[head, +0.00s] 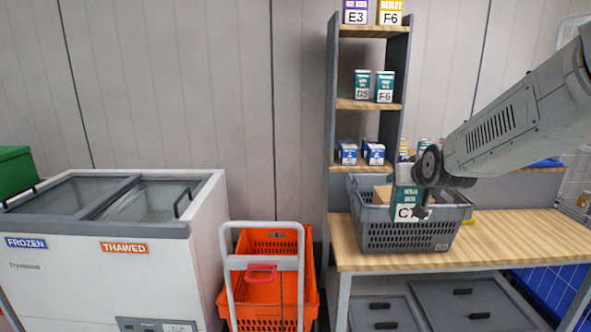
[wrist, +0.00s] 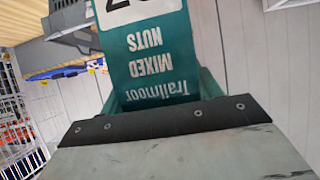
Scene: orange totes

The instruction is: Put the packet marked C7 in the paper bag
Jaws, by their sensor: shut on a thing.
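The teal and white packet marked C7 (head: 408,204) is held upright in my gripper (head: 424,196), in front of the grey basket in the head view. In the wrist view the packet (wrist: 150,65) fills the upper middle, its "Trailmoor Mixed Nuts" label upside down and its code cut off by the frame edge. My gripper is shut on it. A tan-brown shape (head: 382,194) shows inside the basket behind the packet; I cannot tell whether it is the paper bag, as most of it is hidden.
The grey basket (head: 390,238) stands on a wooden table (head: 510,238). A shelf (head: 333,120) with several packets rises behind it. Left are an orange tote (head: 262,306) on a trolley and a white freezer (head: 205,250). Bare tabletop lies right of the basket.

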